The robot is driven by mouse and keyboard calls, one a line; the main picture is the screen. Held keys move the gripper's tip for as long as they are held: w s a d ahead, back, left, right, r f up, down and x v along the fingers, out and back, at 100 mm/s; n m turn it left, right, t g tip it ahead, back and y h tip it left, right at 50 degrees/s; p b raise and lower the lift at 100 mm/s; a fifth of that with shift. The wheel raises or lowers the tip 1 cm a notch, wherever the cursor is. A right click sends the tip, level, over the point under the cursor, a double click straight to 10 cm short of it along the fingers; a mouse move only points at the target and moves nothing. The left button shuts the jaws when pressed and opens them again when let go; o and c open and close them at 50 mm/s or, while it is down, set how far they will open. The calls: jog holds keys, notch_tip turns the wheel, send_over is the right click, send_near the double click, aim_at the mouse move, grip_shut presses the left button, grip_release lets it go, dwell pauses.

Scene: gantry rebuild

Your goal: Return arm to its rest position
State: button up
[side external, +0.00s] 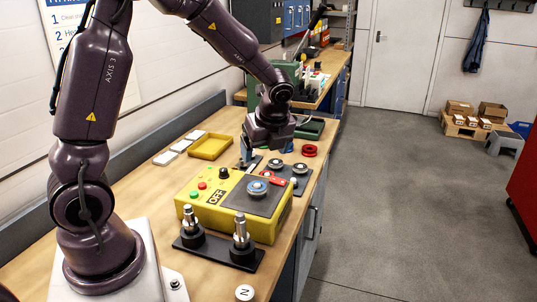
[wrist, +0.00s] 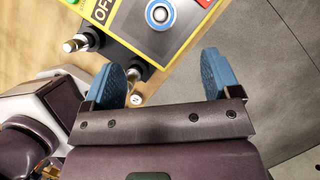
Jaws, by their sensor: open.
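My gripper (side external: 267,154) hangs in the side external view above the bench, just behind the yellow control box. Its two blue fingers also show in the wrist view (wrist: 162,76), spread wide apart with nothing between them. The yellow control box (side external: 196,212) stands on the bench below and nearer the camera. It has coloured buttons, a black knob, an OFF label and a dark top plate bearing a round blue-and-grey part (side external: 258,187). In the wrist view this part (wrist: 160,14) lies beyond the fingertips, apart from them.
A black plate with two upright metal-topped posts (side external: 240,232) stands in front of the box. A dark plate with round parts (side external: 300,169) sits right of the box.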

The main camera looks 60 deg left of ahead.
jog(key=s+d+r+n+t+h, duration=0.4)
jog(key=s+d+r+n, duration=0.9)
jog(key=n, duration=0.5)
jog(key=shift+s+d+t+h, duration=0.3)
jog(key=shift+s+d+t, duration=0.15)
jog(key=shift+s+t, duration=0.45)
